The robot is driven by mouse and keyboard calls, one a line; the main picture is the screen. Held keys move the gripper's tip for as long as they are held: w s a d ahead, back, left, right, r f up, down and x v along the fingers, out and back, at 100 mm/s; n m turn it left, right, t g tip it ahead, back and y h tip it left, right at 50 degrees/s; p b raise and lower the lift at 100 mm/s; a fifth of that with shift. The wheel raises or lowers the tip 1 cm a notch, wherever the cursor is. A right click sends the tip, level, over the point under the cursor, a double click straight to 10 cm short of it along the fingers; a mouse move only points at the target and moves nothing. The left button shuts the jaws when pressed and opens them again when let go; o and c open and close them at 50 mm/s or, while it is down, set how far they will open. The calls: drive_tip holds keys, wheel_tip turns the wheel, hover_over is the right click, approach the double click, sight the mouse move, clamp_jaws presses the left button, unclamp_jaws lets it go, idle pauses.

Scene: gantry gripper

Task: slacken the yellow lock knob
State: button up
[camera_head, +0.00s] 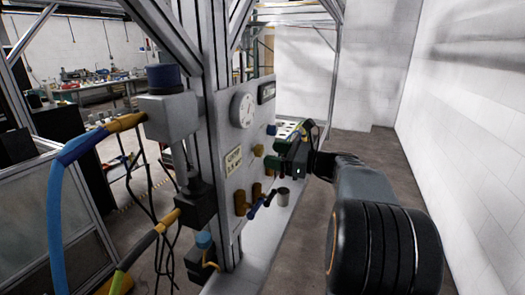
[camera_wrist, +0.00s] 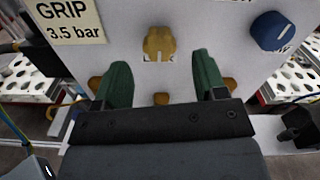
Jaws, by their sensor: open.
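The yellow lock knob (camera_wrist: 160,43) is a lobed knob on the pale panel, at upper middle in the wrist view. A partly hidden label sits just below it. In the head view a small yellow knob (camera_head: 258,150) shows on the panel, left of my gripper. My gripper (camera_wrist: 161,66) is open, with its two green fingers apart and nothing between them. In the wrist view the knob appears centred between and just beyond the fingertips, apart from both. In the head view my gripper (camera_head: 279,156) points at the panel from the right.
A blue knob (camera_wrist: 271,31) is on the panel to the right. A GRIP 3.5 bar label (camera_wrist: 64,18) is at left. In the head view a round gauge (camera_head: 243,110) sits above, and a grey cup (camera_head: 283,198) is below my gripper. The floor at right is clear.

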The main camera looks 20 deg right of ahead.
sight(263, 152)
drive_tip(key=shift+x, duration=2.15)
drive_tip(key=c, duration=0.9)
